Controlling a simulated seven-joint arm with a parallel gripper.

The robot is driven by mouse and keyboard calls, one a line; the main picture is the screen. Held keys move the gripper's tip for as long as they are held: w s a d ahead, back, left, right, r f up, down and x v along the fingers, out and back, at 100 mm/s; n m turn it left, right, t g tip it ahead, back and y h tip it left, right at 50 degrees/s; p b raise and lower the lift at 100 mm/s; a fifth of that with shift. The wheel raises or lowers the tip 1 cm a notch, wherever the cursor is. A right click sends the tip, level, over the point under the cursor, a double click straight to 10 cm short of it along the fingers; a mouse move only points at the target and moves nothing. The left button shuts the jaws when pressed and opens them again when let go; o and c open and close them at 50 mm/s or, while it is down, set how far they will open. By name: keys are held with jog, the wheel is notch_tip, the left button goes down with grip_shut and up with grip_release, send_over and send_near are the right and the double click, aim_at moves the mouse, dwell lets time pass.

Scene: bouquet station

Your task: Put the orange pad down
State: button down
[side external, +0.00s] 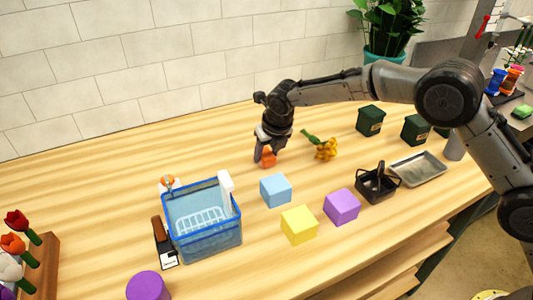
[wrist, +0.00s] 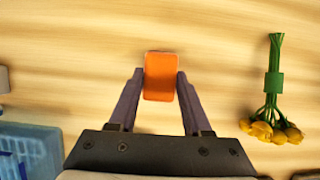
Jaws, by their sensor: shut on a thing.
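The orange pad (wrist: 160,77) is a small rounded block between the two fingers of my gripper (wrist: 158,88) in the wrist view. The fingers touch its left and right sides. In the side external view the orange pad (side external: 267,158) shows at the fingertips of my gripper (side external: 265,150), low over the wooden table behind the blue cube. I cannot tell whether the pad touches the table.
Yellow flowers (side external: 325,149) lie right of my gripper. A blue-rimmed basket (side external: 207,247) stands front left. Light blue (side external: 276,190), yellow (side external: 299,225) and purple (side external: 342,206) cubes sit in front. A black caddy (side external: 376,186) and metal tray (side external: 418,168) are right.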

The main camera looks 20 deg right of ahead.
jog(key=shift+f, duration=0.35)
jog(key=shift+c, duration=1.7)
grip_release()
jog(key=shift+r, duration=0.1)
jog(key=v, duration=1.2)
jog(key=shift+s+r, duration=0.1)
